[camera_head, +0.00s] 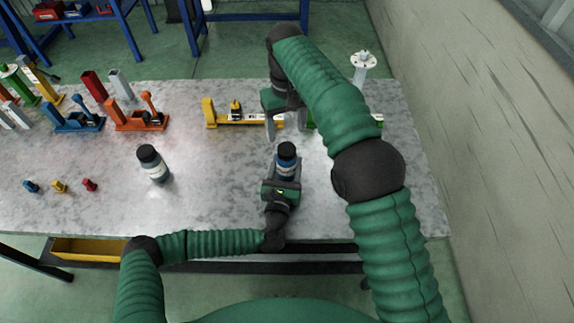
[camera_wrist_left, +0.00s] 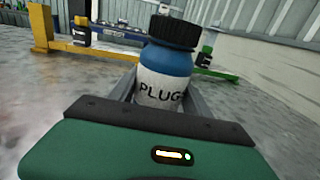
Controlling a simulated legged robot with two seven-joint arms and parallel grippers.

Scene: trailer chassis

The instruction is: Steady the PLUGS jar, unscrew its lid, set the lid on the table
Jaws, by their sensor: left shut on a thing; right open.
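The PLUGS jar (camera_head: 286,163) stands upright on the table with its black lid (camera_head: 286,149) on. In the left wrist view the jar (camera_wrist_left: 165,80) shows a blue upper body, a white label reading PLUG and the ribbed black lid (camera_wrist_left: 174,31). My left gripper (camera_head: 285,174) is shut around the jar's body from the near side. My right gripper (camera_head: 284,125) is open and empty, fingers pointing down, beyond the jar and higher up. The marble-grey table (camera_head: 220,165) bears the jar.
A second black-lidded jar (camera_head: 153,163) stands to the left. A yellow fixture (camera_head: 222,118) lies behind, partly hidden by my right gripper. Blue (camera_head: 75,118) and orange (camera_head: 135,118) fixtures stand at the back left. Small coloured parts (camera_head: 59,186) lie front left. Bare table lies between the jars.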

